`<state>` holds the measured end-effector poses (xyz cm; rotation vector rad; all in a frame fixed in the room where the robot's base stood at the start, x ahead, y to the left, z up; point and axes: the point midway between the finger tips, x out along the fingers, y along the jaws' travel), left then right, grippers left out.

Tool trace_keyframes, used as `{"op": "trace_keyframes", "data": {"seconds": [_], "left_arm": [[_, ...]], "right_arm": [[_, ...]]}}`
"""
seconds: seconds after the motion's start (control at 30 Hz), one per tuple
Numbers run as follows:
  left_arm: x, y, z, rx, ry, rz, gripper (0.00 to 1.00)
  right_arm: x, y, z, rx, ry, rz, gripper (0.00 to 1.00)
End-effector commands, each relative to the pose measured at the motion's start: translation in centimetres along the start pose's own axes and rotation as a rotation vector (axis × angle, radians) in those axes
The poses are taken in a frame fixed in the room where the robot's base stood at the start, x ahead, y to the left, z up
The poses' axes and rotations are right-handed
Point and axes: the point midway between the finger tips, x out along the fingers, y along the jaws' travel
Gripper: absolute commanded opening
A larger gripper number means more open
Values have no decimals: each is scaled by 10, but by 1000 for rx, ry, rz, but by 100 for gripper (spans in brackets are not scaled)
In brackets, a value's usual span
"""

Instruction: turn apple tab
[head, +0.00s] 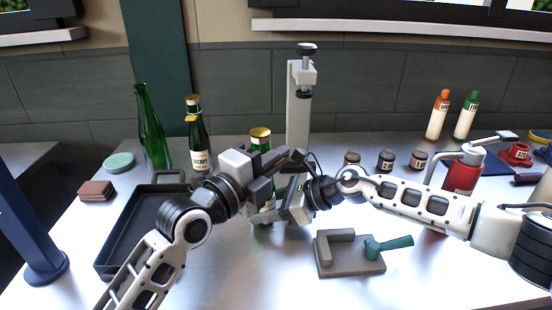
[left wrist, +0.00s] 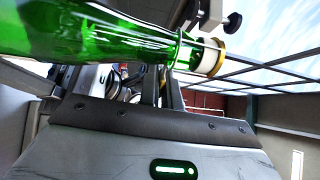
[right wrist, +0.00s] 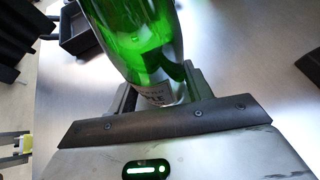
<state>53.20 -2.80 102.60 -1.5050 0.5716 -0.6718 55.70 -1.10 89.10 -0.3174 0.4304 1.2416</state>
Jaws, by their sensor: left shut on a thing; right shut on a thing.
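A green glass bottle (head: 264,216) with a gold cap (head: 260,134) stands upright between my two grippers at mid-table. My left gripper (head: 282,162) is shut on its upper part, just below the cap. In the left wrist view the green bottle (left wrist: 95,38) lies across the fingers, with a gold-and-white cap (left wrist: 212,58) at its end. My right gripper (head: 283,197) is shut on the lower body. In the right wrist view the bottle (right wrist: 140,45) shows a pale label (right wrist: 157,91), partly hidden and unreadable. I cannot make out an apple tab.
A dark tray (head: 125,229) lies at left, with a tall green bottle (head: 150,130) and a sherry bottle (head: 199,148) behind it. A grey press stand (head: 298,110) rises behind my grippers. A grey block with a teal lever (head: 391,246) sits front right. Small jars (head: 386,160) stand behind my right arm.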

Motion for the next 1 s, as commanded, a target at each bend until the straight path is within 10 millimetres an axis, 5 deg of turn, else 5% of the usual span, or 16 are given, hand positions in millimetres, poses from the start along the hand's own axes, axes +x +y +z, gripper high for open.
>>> {"op": "trace_keyframes", "data": {"seconds": [0.43, 0.87, 0.97, 1.0], "left_arm": [[0, 1, 2, 1, -6, -298, 0], [-1, 1, 2, 0, -3, -341, 0], [-1, 1, 2, 0, -3, -341, 27], [-1, 1, 1, 0, -3, -341, 27]], "right_arm": [[1, 1, 0, -1, -1, 2, 17], [1, 1, 0, -1, 0, 3, 17], [1, 1, 0, -1, 0, 3, 17], [1, 1, 0, -1, 0, 3, 17]]}}
